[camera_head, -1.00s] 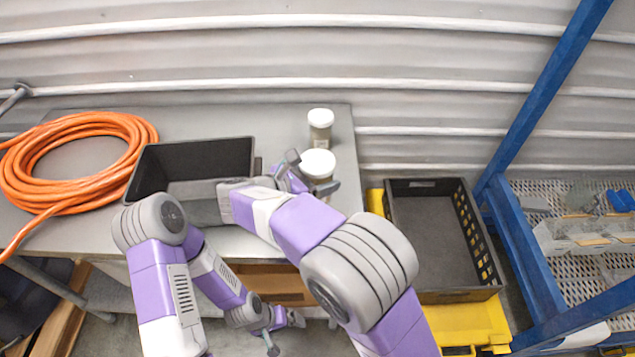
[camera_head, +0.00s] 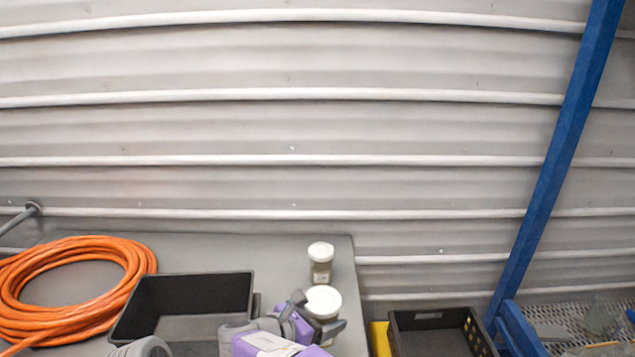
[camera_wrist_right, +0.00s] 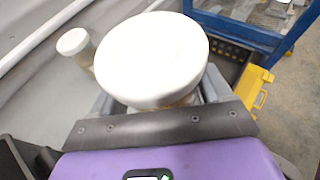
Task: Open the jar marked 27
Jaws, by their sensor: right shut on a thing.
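Two jars with white lids stand at the right end of the grey table. The nearer, wider jar (camera_head: 323,301) is upright, and my right gripper (camera_head: 318,315) is shut on its body just below the lid. In the right wrist view, this jar's white lid (camera_wrist_right: 152,58) fills the middle, on and closed, with grey finger parts on either side. The farther, smaller jar (camera_head: 321,262) stands behind it, apart from the gripper, and also shows in the wrist view (camera_wrist_right: 75,45). No number is readable on either jar. My left gripper is out of view.
A black open bin (camera_head: 185,300) stands left of the jars. A coiled orange hose (camera_head: 75,260) lies at the table's left. A black crate (camera_head: 435,325) and a blue frame (camera_head: 560,150) are off the table's right side. A corrugated wall rises behind.

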